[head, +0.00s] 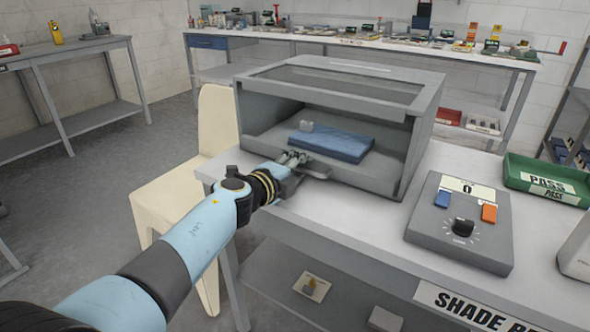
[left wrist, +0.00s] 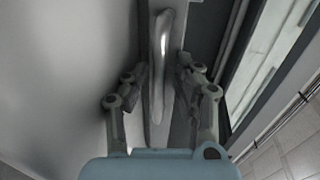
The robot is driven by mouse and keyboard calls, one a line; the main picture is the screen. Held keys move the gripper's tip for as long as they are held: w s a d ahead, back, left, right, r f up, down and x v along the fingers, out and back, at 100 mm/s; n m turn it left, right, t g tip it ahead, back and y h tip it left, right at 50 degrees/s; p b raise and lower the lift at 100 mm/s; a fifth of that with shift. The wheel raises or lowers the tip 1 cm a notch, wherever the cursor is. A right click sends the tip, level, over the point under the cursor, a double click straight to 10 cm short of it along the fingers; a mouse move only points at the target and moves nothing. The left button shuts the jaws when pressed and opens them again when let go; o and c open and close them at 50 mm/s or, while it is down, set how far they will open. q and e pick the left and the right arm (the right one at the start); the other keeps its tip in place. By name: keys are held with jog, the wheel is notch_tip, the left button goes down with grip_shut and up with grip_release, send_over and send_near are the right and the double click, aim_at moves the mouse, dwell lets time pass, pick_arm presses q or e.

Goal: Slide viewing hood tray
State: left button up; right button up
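The grey viewing hood (head: 420,105) stands on the white table, its front open and a dark window in its top. The exact finger contact is hard to see. My right gripper is not in view.
A control box (head: 461,222) with a dial and a green PASS tray (head: 545,185) stand right of the hood. A cream chair (head: 215,130) is close to the table's left side. The table top in front of the hood is clear.

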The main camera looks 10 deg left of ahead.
pick_arm(q)
jog(key=v, duration=0.7)
jog(key=shift+s+f, duration=0.1)
jog(key=shift+s+a, duration=0.15)
jog(key=shift+s, duration=0.25)
